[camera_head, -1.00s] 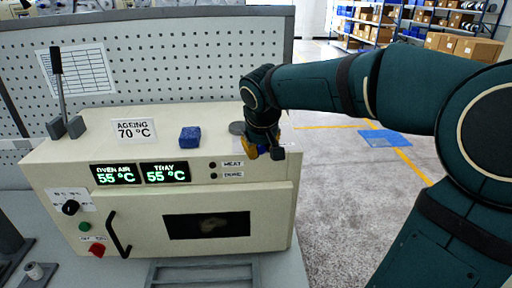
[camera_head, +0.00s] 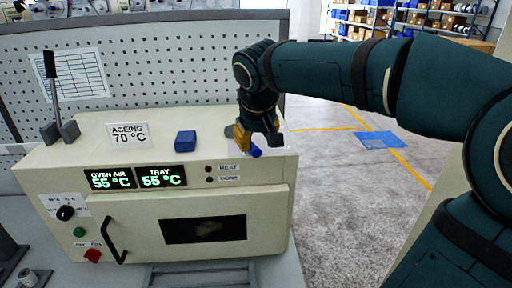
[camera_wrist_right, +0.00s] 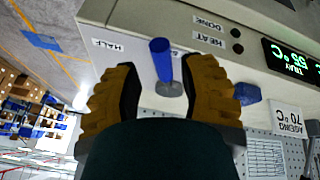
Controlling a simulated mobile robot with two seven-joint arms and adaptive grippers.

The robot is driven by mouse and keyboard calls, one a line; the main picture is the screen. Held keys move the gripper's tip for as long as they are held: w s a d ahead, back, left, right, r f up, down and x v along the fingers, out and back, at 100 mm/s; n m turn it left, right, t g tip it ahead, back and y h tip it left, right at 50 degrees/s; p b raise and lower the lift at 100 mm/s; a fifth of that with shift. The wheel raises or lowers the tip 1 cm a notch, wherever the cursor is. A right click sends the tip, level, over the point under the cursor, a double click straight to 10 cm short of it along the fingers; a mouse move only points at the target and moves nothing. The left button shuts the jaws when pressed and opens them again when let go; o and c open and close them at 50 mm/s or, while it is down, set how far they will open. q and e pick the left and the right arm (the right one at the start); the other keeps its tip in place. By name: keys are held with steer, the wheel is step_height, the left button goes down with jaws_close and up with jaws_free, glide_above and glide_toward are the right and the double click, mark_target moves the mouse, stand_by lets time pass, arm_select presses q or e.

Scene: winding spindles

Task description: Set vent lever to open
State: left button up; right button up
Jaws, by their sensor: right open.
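The vent lever (camera_head: 255,151) is a small blue handle on the top right of the cream oven (camera_head: 70,165). In the right wrist view the lever (camera_wrist_right: 161,58) stands out from a round grey pivot (camera_wrist_right: 169,89), beside a label reading HALF (camera_wrist_right: 107,45). My right gripper (camera_head: 257,142) is open above the oven's right end. In the right wrist view its yellow-padded fingers (camera_wrist_right: 160,78) lie on either side of the lever, with gaps showing. In the head view the gripper hides part of the lever and pivot. My left gripper is not in view.
A blue block (camera_head: 185,141) sits on the oven top, left of the gripper, near the AGEING 70 °C sign (camera_head: 129,135). A tall black-handled lever (camera_head: 52,95) stands at the left. A pegboard (camera_head: 200,70) rises behind. Open floor lies to the right.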

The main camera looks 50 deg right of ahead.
steer(key=v, duration=0.6)
steer(key=shift+s+a+r, duration=0.1)
steer(key=shift+r, duration=0.05)
